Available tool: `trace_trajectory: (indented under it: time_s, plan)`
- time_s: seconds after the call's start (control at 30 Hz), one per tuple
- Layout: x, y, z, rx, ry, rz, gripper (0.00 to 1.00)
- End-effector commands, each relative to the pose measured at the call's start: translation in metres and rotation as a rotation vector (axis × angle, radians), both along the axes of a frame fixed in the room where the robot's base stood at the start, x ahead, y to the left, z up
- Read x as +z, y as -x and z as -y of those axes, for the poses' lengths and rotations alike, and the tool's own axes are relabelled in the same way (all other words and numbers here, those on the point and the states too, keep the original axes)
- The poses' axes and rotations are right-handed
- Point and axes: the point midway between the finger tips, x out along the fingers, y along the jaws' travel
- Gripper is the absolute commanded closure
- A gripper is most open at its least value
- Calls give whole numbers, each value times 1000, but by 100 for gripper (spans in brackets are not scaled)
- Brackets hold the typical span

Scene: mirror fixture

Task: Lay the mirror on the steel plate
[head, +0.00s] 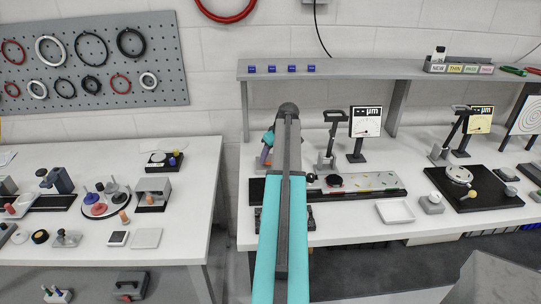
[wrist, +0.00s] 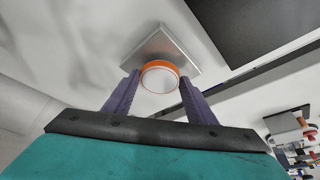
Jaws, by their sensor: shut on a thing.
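My gripper (wrist: 159,78) has its two purple fingers shut on a round piece with an orange rim and a pale face, which looks like the mirror (wrist: 160,68). A square grey plate with a bright edge, which looks like the steel plate (wrist: 162,40), shows just beyond the mirror in the wrist view. I cannot tell whether the mirror touches it. In the head view my arm covers most of the gripper; a purple finger (head: 265,155) shows at the left end of the right bench.
A black plate (wrist: 250,30) lies to the right of the grey plate. On the right bench are a long board (head: 375,181), a white tray (head: 395,211) and dial gauges (head: 366,121). A shelf (head: 350,70) runs above. The left bench (head: 75,155) holds several small devices.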

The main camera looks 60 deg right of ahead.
Motion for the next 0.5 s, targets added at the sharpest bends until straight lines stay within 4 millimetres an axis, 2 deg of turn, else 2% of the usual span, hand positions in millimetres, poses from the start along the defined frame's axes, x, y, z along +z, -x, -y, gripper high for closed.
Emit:
trace_trajectory:
  time_s: [0.5]
  plan:
    - [-7, 0, 0, 0, 0, 0, 75]
